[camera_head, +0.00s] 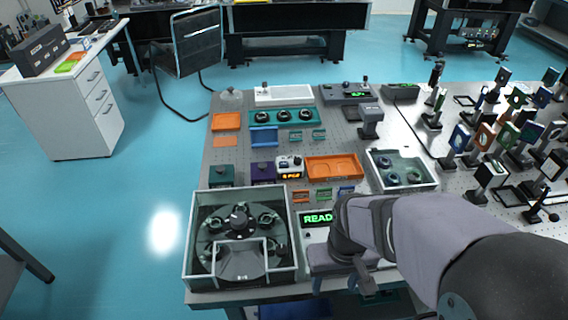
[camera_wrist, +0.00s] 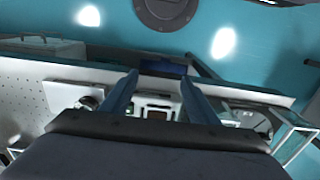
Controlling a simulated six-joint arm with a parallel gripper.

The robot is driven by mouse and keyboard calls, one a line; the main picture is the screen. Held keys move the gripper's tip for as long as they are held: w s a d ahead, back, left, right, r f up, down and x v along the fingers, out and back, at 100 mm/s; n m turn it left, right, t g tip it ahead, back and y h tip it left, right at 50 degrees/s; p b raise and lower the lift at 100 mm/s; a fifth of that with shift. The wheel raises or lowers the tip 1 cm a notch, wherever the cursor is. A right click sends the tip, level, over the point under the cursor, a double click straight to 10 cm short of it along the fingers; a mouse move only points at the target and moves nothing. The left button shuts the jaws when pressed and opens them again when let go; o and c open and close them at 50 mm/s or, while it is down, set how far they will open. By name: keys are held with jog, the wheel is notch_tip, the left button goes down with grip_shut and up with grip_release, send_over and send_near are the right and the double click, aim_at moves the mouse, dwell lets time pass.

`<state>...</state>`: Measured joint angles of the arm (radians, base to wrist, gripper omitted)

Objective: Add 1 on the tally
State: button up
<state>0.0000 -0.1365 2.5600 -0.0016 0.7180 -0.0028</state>
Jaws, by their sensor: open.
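My gripper (camera_wrist: 158,84) is open and empty in the wrist view, its two dark fingers pointing toward the table's front edge. A small pale device (camera_wrist: 158,112) with a dark square window shows between and behind the fingers. I cannot tell whether it is the tally, and no count is readable. In the head view, my gripper (camera_head: 343,282) is low over the front of the table, right of the glass-walled box. My arm hides the table there. A small grey unit (camera_head: 289,161) with an orange-lit display stands further back, apart from my gripper; its digits are not clearly legible.
The glass-walled box (camera_head: 190,245) with a round carousel stands left of my gripper. A green READY display (camera_head: 317,218) is just behind it. An orange tray (camera_head: 334,158) and a white-rimmed tray (camera_head: 432,184) lie further back. Crowded optics mounts (camera_head: 485,135) fill the right.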

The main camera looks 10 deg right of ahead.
grip_shut()
dwell(1.5)
